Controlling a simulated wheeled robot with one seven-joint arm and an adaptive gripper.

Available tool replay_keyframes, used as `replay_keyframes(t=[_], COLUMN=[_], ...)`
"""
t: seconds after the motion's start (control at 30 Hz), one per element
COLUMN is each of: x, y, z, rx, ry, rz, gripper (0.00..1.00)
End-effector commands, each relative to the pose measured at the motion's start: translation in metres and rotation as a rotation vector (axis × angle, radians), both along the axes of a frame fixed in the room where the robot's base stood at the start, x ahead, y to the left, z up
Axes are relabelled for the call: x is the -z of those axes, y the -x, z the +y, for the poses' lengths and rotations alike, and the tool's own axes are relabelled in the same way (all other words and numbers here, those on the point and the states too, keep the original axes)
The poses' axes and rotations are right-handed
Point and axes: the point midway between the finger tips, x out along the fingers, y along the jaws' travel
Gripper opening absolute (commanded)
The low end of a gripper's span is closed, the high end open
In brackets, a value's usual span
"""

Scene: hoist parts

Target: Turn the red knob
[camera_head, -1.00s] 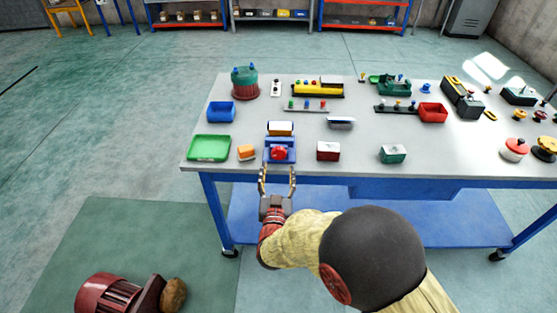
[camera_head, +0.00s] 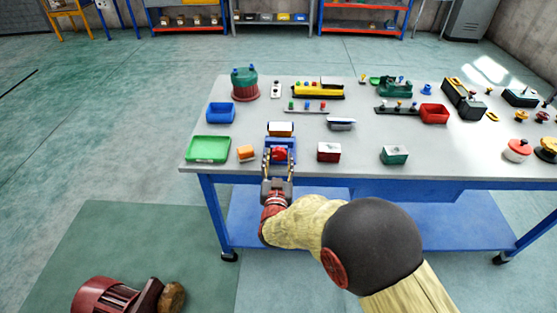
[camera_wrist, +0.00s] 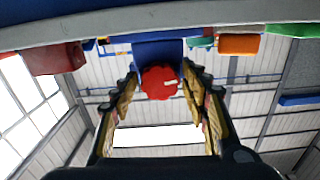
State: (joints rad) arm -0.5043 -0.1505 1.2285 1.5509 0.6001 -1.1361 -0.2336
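The red knob (camera_head: 279,154) sits on the front of a blue box (camera_head: 280,143) near the front edge of the table. In the wrist view the red knob (camera_wrist: 160,82) has a lobed rim and a pale mark, with the blue box (camera_wrist: 158,50) behind it. My gripper (camera_head: 278,168) is open, its fingers reaching toward the knob from the front. In the wrist view my gripper (camera_wrist: 160,80) has one finger on each side of the knob, with gaps on both sides. No contact shows.
A green tray (camera_head: 208,149) and an orange block (camera_head: 246,153) lie left of the blue box. A red-and-white box (camera_head: 328,152) and a green-and-white box (camera_head: 394,155) stand to the right. The table's front edge (camera_head: 370,179) runs near my gripper.

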Motion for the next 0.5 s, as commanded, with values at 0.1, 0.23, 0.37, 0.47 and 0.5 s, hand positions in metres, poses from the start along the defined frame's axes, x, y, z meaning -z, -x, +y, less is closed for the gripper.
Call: replay_keyframes(t=[0.1,0.23,0.37,0.47,0.5], x=[0.0001,0.0001,0.0002,0.0002,0.0002], y=[0.0001,0.0002,0.0002,0.0002,0.0002], z=[0.0,0.0,0.0001,0.0001,0.0001], rx=[0.0,0.0,0.0,0.0,0.0], ry=[0.0,0.0,0.0,0.0,0.0], rz=[0.0,0.0,0.0,0.0,0.0], gripper=[0.37,0.3,0.23,0.17,0.15])
